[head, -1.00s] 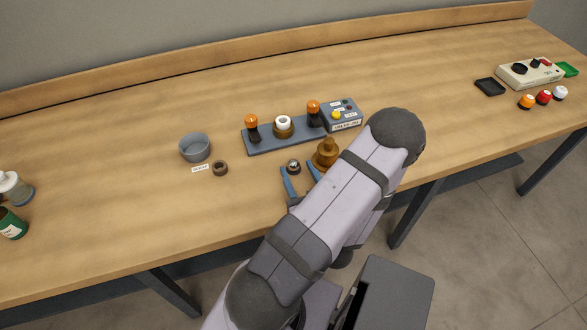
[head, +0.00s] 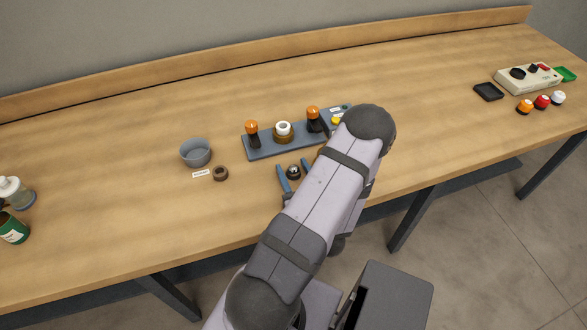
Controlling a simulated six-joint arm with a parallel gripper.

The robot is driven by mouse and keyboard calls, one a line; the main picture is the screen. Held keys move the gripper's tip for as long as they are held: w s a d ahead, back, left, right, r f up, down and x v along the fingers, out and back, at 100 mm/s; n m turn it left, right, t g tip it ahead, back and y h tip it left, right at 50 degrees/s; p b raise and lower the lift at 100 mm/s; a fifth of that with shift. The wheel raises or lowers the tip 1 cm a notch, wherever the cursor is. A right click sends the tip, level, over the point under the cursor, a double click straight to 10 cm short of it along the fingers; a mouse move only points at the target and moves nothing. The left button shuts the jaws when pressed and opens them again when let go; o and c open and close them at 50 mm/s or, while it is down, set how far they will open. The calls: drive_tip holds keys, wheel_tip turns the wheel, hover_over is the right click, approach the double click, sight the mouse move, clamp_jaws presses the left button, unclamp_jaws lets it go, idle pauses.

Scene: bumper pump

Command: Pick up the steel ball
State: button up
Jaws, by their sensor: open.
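The steel ball (head: 293,171) is small, dark and shiny, and sits on or just above the wooden table in front of the grey-blue plate; its support is too small to make out. My gripper (head: 294,168) is open, with one blue finger to the left of the ball and the other to its right. The ball shows between the fingertips. I cannot tell whether either finger touches it. My arm hides the gripper's base and part of the table to the right.
A grey-blue plate (head: 285,148) behind the ball carries two orange-topped posts and a brass part with a white ring (head: 283,129). A grey bowl (head: 196,152) and a brown ring (head: 220,173) stand to the left. A brass piece (head: 321,152) is mostly behind my arm.

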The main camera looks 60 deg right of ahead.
sight(293, 166)
drive_tip(key=c, duration=1.2)
drive_tip(key=shift+c, duration=0.2)
drive_tip(key=shift+r, duration=0.2)
drive_tip(key=shift+r, duration=3.55)
drive_tip(key=shift+w+r+p, duration=0.1)
drive_tip(key=shift+r+p, duration=0.4)
drive_tip(key=shift+r, duration=0.85)
